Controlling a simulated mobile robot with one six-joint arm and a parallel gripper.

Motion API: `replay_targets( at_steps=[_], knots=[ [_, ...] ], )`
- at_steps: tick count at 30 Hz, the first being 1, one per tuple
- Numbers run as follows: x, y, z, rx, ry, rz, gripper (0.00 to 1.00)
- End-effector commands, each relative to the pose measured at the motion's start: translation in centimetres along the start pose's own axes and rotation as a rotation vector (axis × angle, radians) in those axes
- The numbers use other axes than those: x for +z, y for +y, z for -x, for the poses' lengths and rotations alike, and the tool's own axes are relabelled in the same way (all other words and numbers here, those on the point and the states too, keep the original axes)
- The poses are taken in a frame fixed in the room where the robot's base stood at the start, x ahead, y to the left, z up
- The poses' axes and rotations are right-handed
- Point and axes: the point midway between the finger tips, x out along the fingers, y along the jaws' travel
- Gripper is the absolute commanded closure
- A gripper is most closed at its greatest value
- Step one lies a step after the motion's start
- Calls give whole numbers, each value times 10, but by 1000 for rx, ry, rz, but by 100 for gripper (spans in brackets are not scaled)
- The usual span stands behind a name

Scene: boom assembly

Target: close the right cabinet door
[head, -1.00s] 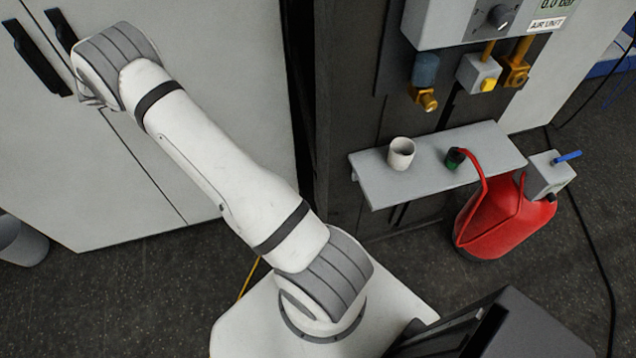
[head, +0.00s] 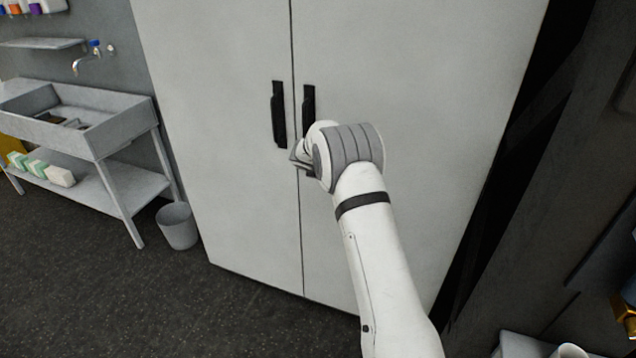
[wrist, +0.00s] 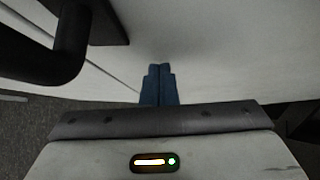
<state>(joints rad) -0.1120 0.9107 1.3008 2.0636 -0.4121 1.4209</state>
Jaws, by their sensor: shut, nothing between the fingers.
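The right cabinet door (head: 410,90) is a pale grey panel in the head view, and it looks flush with the left cabinet door (head: 215,100) along a thin dark seam. Each door has a black vertical handle beside the seam; the right door's handle (head: 308,105) is just above my wrist. My gripper (wrist: 159,70) shows in the wrist view as two blue fingers, shut together with nothing between them, in front of the door surface. Whether the fingertips touch the door I cannot tell. In the head view my wrist hides most of the gripper. The handle (wrist: 70,45) looms at upper left in the wrist view.
A grey bin (head: 178,226) stands on the floor left of the cabinet, by a metal sink table (head: 125,130). A dark frame stands right of the cabinet. The dark floor (head: 130,300) in front of the left door is clear.

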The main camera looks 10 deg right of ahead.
Motion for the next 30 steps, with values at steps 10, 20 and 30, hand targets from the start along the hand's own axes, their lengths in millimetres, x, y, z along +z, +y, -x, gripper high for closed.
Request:
replay_targets(
  at_steps=[10, 20, 30],
  knots=[
    [-20, 9, 64, -7, 8, 0, 100],
    [-21, 12, 110, -11, 13, 0, 100],
    [31, 5, 187, 152, -200, 490, 100]
  ],
)
